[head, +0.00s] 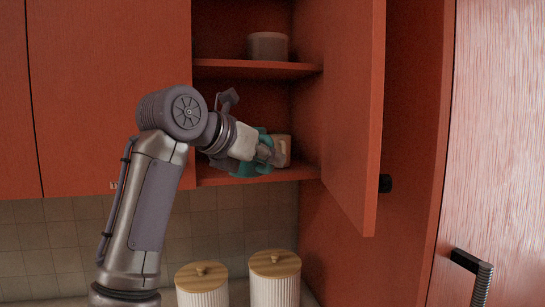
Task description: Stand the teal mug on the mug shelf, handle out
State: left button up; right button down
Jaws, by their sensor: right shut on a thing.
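The teal mug (246,167) is at the lower shelf (300,173) of the open red cabinet. My right gripper (268,154) is shut on it and reaches in from the left, covering much of the mug. The mug's lower edge is close to the shelf board; I cannot tell whether it touches. Its handle is not clearly visible, so its direction cannot be told. My left gripper is not in view.
A beige cup-like object (282,148) stands just right of the teal mug. A dark round container (267,46) sits on the upper shelf (250,69). The open cabinet door (352,110) flanks the right side. Two lidded ribbed canisters (203,290) (275,282) stand below.

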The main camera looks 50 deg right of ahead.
jog(key=shift+w+r, duration=0.15)
jog(key=shift+w, duration=0.2)
jog(key=w+d+p, duration=0.3)
jog(key=w+d, duration=0.1)
jog(key=w, duration=0.2)
jog(key=w+d+f+p, duration=0.1)
jog(key=w+d+p, duration=0.3)
jog(key=w, duration=0.3)
jog(key=w+d+f+p, duration=0.1)
jog(key=w+d+p, duration=0.3)
jog(key=w, duration=0.2)
jog(key=shift+w+d+f, duration=0.1)
jog(key=shift+w+d, duration=0.2)
jog(key=shift+d, duration=0.05)
jog(key=shift+w+f, duration=0.15)
jog(key=shift+f, duration=0.15)
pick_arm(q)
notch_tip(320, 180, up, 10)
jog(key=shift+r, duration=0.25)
pick_arm(e)
jog(key=shift+f, duration=0.4)
pick_arm(q)
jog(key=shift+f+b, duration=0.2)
jog(key=shift+b, duration=0.25)
pick_arm(e)
jog(key=shift+f, duration=0.35)
